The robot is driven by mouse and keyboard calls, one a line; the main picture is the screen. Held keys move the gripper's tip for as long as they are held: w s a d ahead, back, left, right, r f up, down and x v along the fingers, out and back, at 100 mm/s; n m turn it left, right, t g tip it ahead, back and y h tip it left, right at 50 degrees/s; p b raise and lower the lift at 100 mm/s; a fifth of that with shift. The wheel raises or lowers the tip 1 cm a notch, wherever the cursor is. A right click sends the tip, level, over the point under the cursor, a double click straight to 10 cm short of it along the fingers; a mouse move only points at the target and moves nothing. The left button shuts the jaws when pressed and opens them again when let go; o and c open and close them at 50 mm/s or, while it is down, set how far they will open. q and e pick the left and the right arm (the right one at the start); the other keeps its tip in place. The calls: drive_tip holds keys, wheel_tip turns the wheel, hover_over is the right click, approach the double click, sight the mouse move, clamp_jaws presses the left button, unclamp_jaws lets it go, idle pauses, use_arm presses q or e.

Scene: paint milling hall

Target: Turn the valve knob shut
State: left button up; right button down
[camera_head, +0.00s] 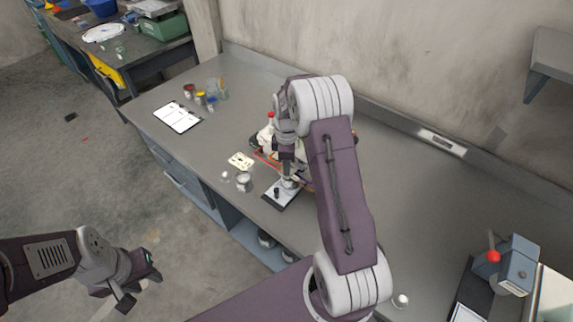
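My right gripper (288,178) points down over a small plate (281,199) with a dark edge on the bench. Small metal and dark fittings stand on this plate. The gripper and its wrist cover part of them, so I cannot make out the valve knob clearly, nor whether the fingers touch it or are shut. My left gripper (139,287) is open and empty, out over the floor in front of the bench at the lower left.
The grey bench (240,82) carries a clipboard (177,117), small paint jars (200,97), a metal can (243,182) and a cream card (241,161). A blue-grey device (515,265) with a red ball handle (493,256) stands at the right. My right arm hides the bench's middle.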

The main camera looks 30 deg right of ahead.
drive_tip(key=shift+m, duration=0.3)
drive_tip(key=m+p, duration=0.1)
drive_tip(key=m, duration=0.2)
drive_tip(key=shift+m, duration=0.3)
drive_tip(key=m+p, duration=0.1)
drive_tip(key=m, duration=0.3)
drive_tip(key=m+p, duration=0.1)
drive_tip(key=m, duration=0.4)
drive_tip(key=shift+a, duration=0.1)
drive_tip(key=shift+m, duration=2.3)
drive_tip(key=c, duration=1.1)
unclamp_jaws()
drive_tip(key=shift+c, duration=0.2)
